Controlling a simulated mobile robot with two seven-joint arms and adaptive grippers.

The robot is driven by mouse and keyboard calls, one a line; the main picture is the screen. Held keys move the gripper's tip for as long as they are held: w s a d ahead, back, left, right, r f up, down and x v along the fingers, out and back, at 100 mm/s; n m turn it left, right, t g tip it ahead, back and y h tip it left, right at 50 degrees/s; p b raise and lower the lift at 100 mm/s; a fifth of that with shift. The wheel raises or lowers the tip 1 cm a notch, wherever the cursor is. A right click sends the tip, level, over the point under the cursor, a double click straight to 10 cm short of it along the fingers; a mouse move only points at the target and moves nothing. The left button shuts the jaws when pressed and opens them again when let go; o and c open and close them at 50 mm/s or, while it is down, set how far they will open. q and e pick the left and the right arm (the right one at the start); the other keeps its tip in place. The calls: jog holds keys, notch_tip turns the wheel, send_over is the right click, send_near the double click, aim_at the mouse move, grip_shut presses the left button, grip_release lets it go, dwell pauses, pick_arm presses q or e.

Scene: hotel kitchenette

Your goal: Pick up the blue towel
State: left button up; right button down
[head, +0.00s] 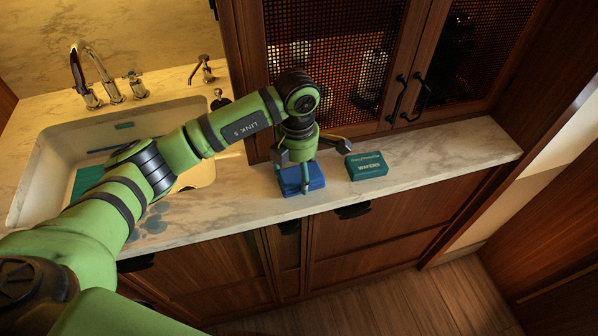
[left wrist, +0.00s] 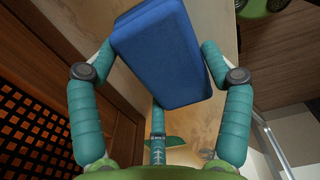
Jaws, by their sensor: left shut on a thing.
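The blue towel (head: 289,185) is a folded block near the counter's front edge, below my left gripper (head: 302,168). In the left wrist view the towel (left wrist: 160,55) lies tilted between the teal fingers, which are shut on it. One finger crosses its front face in the head view. I cannot tell whether the towel still touches the counter. My right gripper is in neither view.
A teal wafers box (head: 367,165) lies on the marble counter (head: 450,150) just right of the towel. The sink (head: 40,165) and brass taps (head: 90,80) are at the left. Mesh-front cabinet doors (head: 335,60) stand close behind. The counter's right end is clear.

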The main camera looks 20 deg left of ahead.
aim_at(298, 170)
pick_arm(q)
jog(key=shift+r+b, duration=0.4)
jog(key=shift+r, duration=0.2)
notch_tip(298, 170, up, 3)
jog(key=shift+f+b, duration=0.1)
jog(key=shift+b, duration=0.65)
jog(key=s+d+r, duration=0.2)
jog(key=s, duration=0.1)
jog(key=s+d+r+b, duration=0.1)
jog(key=s+d+r, duration=0.1)
jog(key=d, duration=0.1)
jog(key=s+d+r+b, duration=0.1)
jog(key=s+d+r, duration=0.1)
jog(key=s+r, duration=0.1)
jog(key=shift+s+d, duration=0.35)
jog(key=shift+d, duration=0.05)
jog(key=o, duration=0.5)
jog(key=shift+c, duration=0.2)
jog(key=c, duration=0.4)
jog(key=shift+o, duration=0.2)
jog(key=shift+a+f, duration=0.1)
